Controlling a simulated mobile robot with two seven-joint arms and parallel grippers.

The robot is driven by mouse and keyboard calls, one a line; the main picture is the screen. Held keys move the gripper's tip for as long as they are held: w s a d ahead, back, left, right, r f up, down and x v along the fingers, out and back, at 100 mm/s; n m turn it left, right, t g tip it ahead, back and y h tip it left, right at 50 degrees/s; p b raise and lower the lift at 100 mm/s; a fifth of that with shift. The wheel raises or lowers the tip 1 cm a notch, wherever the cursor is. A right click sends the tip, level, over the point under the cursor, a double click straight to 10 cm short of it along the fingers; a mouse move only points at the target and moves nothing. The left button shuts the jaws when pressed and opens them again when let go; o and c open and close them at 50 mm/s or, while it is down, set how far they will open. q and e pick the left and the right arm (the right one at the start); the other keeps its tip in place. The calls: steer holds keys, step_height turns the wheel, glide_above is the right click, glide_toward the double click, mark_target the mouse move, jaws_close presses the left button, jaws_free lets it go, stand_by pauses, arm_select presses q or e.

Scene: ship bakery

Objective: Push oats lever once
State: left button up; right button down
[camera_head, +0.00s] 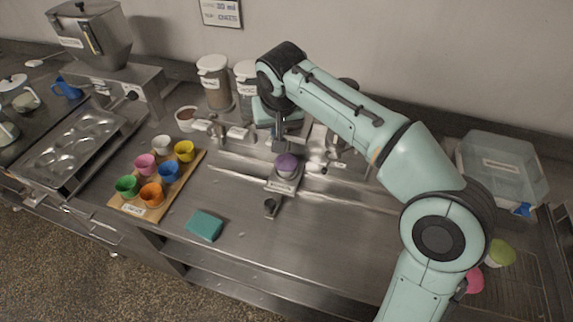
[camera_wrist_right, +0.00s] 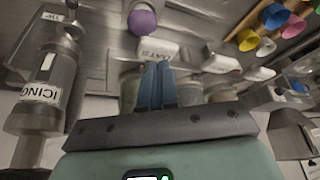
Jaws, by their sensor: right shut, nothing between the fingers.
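My right gripper (camera_head: 281,147) is shut and empty, pointing down behind the purple cup. In the right wrist view its blue fingers (camera_wrist_right: 156,84) are together. A white lever plate (camera_wrist_right: 158,50) with a blurred label that seems to read OATS lies just beyond the fingertips; whether they touch it I cannot tell. In the head view my arm hides most of this lever. The purple cup (camera_head: 287,166) stands on a small metal platform (camera_head: 284,185) in front of the dispensers, and shows in the right wrist view (camera_wrist_right: 142,22). My left gripper is not in view.
Other white levers (camera_wrist_right: 222,63) sit beside it. An ICING dispenser (camera_wrist_right: 47,88) stands on the other side. A wooden board (camera_head: 187,178) holds several coloured cups. A teal sponge (camera_head: 204,225) lies on the counter (camera_head: 250,250). A clear bin (camera_head: 500,165) stands at right.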

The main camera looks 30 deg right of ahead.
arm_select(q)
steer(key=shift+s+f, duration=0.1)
arm_select(e)
steer(key=shift+f, duration=0.15)
steer(key=shift+f+b, duration=1)
steer(key=shift+f, duration=0.75)
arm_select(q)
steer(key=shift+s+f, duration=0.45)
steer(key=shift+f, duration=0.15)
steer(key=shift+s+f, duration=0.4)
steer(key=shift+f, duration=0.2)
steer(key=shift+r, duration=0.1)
arm_select(e)
steer(key=shift+r, duration=0.15)
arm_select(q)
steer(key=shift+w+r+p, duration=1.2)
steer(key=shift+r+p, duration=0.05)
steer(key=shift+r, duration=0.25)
arm_select(e)
steer(key=shift+r, duration=1.75)
steer(key=shift+r, duration=0.1)
